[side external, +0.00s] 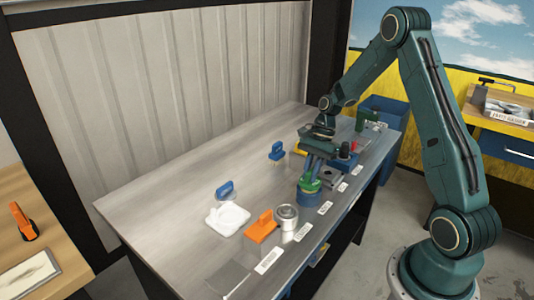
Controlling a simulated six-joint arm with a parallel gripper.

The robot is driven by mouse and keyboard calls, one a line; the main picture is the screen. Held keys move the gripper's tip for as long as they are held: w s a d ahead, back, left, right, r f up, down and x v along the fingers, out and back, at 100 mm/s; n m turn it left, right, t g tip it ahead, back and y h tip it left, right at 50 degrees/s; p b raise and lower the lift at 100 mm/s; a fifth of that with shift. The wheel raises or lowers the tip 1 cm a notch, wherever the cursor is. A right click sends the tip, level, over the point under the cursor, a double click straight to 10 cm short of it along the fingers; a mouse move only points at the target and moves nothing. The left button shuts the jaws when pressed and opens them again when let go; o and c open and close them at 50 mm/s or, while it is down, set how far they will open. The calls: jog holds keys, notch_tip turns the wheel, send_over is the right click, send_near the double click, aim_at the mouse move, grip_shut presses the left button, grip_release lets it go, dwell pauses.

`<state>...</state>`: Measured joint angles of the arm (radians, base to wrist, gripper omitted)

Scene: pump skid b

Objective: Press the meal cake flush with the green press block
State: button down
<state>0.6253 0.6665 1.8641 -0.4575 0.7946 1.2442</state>
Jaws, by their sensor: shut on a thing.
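My gripper (311,174) points down over the near part of the workbench and is shut on the green press block (311,184). The green block sits at the mouth of a round blue container (308,199). At this size I cannot tell whether it is inside the rim or just above it. The meal cake cannot be made out; the block and the container wall would hide anything inside.
Left of the container stand a metal can (286,217), an orange handled block (262,227) and a white dish (228,219) with a blue-handled piece (225,190). Another blue handled block (277,151) stands behind. Label plates (268,261) line the front edge. The bench's left is clear.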

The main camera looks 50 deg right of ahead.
jog(key=shift+f, duration=0.4)
dwell(0.4)
jog(key=shift+r, duration=0.1)
jog(key=shift+r, duration=1.4)
jog(key=shift+f, duration=1)
jog(key=shift+f, duration=0.8)
dwell(0.8)
jog(key=shift+r, duration=1.55)
